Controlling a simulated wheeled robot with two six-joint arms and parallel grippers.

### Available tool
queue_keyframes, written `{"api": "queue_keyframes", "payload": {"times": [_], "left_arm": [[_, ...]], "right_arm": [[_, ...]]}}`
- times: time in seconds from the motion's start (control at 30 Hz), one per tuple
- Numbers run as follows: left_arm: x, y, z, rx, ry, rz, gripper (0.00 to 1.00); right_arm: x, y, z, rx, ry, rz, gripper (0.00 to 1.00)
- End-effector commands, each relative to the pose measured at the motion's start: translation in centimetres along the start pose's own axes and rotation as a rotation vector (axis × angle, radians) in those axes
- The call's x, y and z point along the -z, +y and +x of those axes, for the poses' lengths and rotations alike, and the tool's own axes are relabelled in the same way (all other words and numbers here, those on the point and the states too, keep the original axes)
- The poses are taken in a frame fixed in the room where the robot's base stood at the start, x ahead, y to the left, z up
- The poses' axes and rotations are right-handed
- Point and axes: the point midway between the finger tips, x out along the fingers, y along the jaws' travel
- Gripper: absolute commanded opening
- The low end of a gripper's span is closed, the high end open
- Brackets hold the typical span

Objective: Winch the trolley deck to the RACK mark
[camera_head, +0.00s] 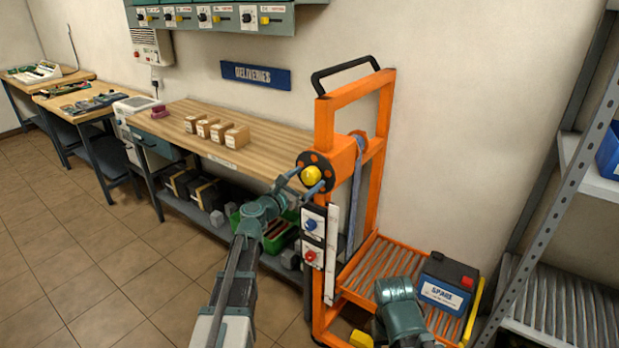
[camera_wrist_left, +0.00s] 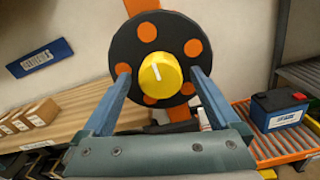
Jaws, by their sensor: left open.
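The orange trolley (camera_head: 325,120) stands against the wall. Its winch wheel (camera_head: 309,165) is a black disc with orange spots and a yellow hub knob (camera_head: 312,176) with a white line, seen face-on in the left wrist view (camera_wrist_left: 160,75). My left gripper (camera_head: 304,180) is open, its two fingers spread on either side of the knob, in front of the disc; I cannot tell whether they touch. The roller deck (camera_head: 365,268) is low and carries a black SPARE battery (camera_head: 447,285). A white strip (camera_head: 331,250) runs up the mast; no RACK mark is readable. My right arm reaches over the deck; its fingers do not show.
Blue and red knobs (camera_head: 311,225) sit on the mast's front panel. A wooden workbench (camera_head: 255,155) with several small boxes stands to the left, a green crate (camera_head: 280,235) beneath it. A metal rack (camera_head: 575,180) stands at right. Floor at left is clear.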

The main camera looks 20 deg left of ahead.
Motion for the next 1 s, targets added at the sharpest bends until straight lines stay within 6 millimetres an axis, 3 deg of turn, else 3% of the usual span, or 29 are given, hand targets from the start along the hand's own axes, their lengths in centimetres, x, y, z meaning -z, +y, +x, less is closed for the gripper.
{"api": "queue_keyframes", "payload": {"times": [0.2, 0.53, 1.0], "left_arm": [[0.0, 0.0, 1.7, 0.001, 0.0, 0.0, 0.96], [0.0, -0.1, 1.8, 0.0, 0.0, 0.0, 0.96], [0.0, -0.1, 1.8, 0.001, 0.0, 0.0, 0.11]], "right_arm": [[0.0, 0.0, 0.0, 0.0, 0.0, 0.0, 0.5], [0.0, 0.0, 0.0, 0.0, 0.0, 0.0, 0.5], [0.0, 0.0, 0.0, 0.0, 0.0, 0.0, 0.5]]}}
